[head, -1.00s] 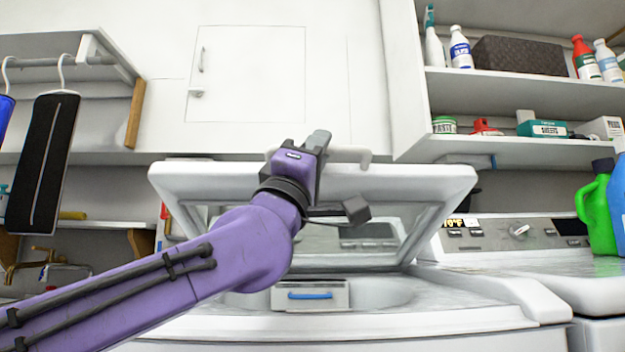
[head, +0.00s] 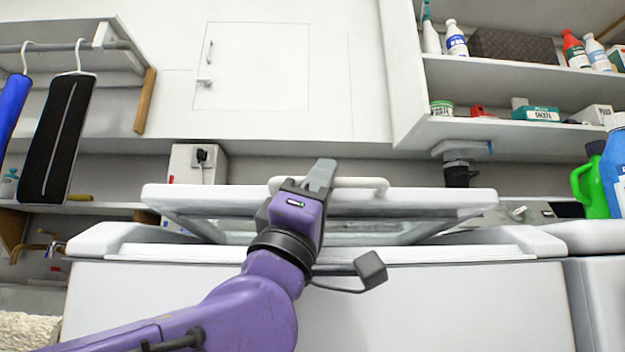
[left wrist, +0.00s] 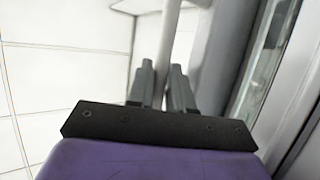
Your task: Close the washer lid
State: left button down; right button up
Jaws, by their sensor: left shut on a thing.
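The white washer lid (head: 420,201) is partly open, tilted above the washer's top, with its glass panel facing down toward me in the head view. Its handle bar (head: 362,184) runs along the lid's upper front edge. My left gripper (head: 316,177) is at the handle's left part. In the left wrist view the two dark fingers (left wrist: 164,84) are shut on the pale handle bar (left wrist: 170,42). The washer body (head: 320,300) stands below, its front plain white. The tub is hidden behind the front edge. My right gripper is not in view.
Shelves with bottles (head: 456,40) and boxes (head: 542,113) are at the upper right. A green jug (head: 590,185) stands at the right. Hanging garments (head: 57,138) are at the left. The wall behind the lid is mostly clear.

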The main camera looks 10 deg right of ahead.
pick_arm(q)
jog(key=shift+d+f, duration=0.15)
jog(key=shift+d, duration=0.15)
jog(key=c, duration=1.2)
grip_release()
jog(key=shift+d, duration=0.1)
jog(key=shift+o, duration=0.5)
jog(key=shift+d+m+g, duration=0.3)
jog(key=shift+g, duration=0.1)
jog(key=shift+a, duration=0.25)
jog(key=shift+a, duration=0.1)
jog(key=v, duration=1)
jog(key=shift+f+p, duration=0.3)
jog(key=shift+f, duration=0.05)
